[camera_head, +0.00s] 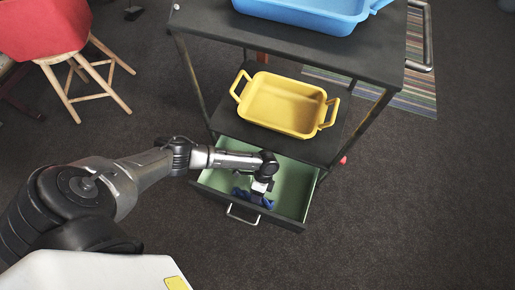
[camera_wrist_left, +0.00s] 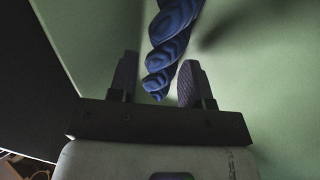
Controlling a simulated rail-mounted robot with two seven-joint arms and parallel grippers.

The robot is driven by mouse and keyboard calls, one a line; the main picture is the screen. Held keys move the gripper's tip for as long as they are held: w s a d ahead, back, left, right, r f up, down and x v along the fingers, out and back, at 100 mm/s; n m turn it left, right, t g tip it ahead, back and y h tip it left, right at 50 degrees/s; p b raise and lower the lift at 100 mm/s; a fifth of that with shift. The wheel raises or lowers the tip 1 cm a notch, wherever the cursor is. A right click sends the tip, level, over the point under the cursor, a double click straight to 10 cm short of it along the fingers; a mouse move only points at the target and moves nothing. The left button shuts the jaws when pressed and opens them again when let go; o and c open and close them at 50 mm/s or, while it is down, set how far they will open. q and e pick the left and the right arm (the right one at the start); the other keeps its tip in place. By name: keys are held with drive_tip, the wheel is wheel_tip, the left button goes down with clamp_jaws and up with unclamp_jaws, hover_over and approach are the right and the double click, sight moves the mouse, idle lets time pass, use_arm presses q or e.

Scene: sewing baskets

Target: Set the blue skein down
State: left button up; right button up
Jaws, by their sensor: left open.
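The blue skein (camera_wrist_left: 168,45) is a twisted length of yarn lying in the open green drawer (camera_head: 291,190) at the bottom of the cart. In the head view the skein (camera_head: 264,202) is partly covered by my left gripper (camera_head: 257,194), which reaches down into the drawer. In the left wrist view my left gripper (camera_wrist_left: 155,82) is open, with the near end of the skein between its two fingers and a gap on each side. The far end of the skein runs out of that view at the top. My right gripper is not in view.
A yellow basket (camera_head: 283,104) with two handles stands on the middle shelf, above and behind the drawer. A blue basket (camera_head: 320,12) stands on the cart's top (camera_head: 371,56).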

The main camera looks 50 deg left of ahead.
use_arm(q)
drive_tip(key=p+v, duration=0.2)
drive_tip(key=v, duration=0.3)
drive_tip(key=shift+w+r, duration=0.1)
drive_tip(key=shift+r, duration=0.15)
drive_tip(key=shift+w+a+r, duration=0.15)
drive_tip(key=shift+w+r, duration=0.05)
